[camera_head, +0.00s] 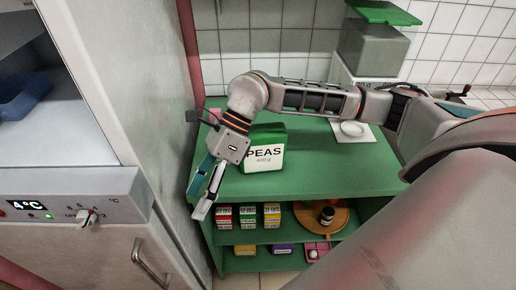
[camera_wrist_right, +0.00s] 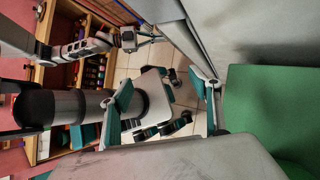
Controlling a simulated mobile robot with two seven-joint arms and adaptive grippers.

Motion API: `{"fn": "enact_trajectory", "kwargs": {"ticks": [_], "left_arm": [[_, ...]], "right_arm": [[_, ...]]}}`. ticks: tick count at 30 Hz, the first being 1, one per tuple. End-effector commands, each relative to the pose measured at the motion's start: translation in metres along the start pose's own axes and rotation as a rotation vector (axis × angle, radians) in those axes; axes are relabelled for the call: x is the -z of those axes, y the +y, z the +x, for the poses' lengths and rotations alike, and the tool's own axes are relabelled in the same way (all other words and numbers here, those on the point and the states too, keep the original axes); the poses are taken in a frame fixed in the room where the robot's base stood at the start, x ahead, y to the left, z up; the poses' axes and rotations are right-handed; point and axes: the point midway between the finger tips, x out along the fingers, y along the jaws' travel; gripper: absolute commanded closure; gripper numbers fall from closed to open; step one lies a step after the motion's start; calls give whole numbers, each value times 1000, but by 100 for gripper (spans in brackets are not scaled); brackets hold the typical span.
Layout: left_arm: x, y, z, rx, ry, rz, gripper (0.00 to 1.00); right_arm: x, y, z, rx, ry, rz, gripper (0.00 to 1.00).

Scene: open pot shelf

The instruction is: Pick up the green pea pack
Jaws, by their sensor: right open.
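The green pea pack (camera_head: 265,148) stands upright on the green shelf top, with a white label reading "PEAS". My right gripper (camera_head: 196,203) is left of the pack, over the left edge of the shelf, pointing down and left. It is open, apart from the pack, with nothing between its fingers. In the right wrist view its two teal-backed fingers (camera_wrist_right: 161,138) stand wide apart. The pack cannot be made out for certain there. A gripper that seems to be my left one (camera_wrist_right: 144,40) shows small near the top of that view; its jaws are too small to judge.
The fridge side (camera_head: 125,85) rises close on the left of the gripper. The green shelf (camera_head: 310,180) holds several small boxes and a round wooden tray (camera_head: 338,222) below. A scale with a white dish (camera_head: 352,129) and a green-lidded container (camera_head: 375,50) stand behind. The top right of the pack is clear.

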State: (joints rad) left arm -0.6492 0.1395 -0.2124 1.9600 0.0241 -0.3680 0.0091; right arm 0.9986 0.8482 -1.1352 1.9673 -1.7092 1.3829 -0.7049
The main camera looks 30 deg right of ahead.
Motion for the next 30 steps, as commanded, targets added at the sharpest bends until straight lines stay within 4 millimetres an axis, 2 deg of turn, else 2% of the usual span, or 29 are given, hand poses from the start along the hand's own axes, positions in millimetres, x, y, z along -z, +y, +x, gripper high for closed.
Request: {"fn": "enact_trajectory", "kwargs": {"ticks": [1,3,6,10,12,15,18,30], "left_arm": [[2,0,0,1,2,0,100],[3,-1,0,1,5,0,100],[5,-1,0,1,7,0,100],[6,-1,0,1,8,1,100],[8,-2,-2,2,8,1,100],[10,-2,-2,2,9,2,100],[10,-2,-3,1,9,1,100],[7,-1,-4,1,2,0,100]], "right_arm": [[8,-21,-27,91,67,-41,38],[22,-48,-64,206,165,-85,38],[38,-77,-118,351,285,-122,38],[52,-98,-173,481,389,-135,38],[70,-92,-186,482,429,-47,38],[83,-87,-200,489,461,31,38],[91,-85,-203,490,476,69,38],[114,-103,-173,488,478,77,38]]}}
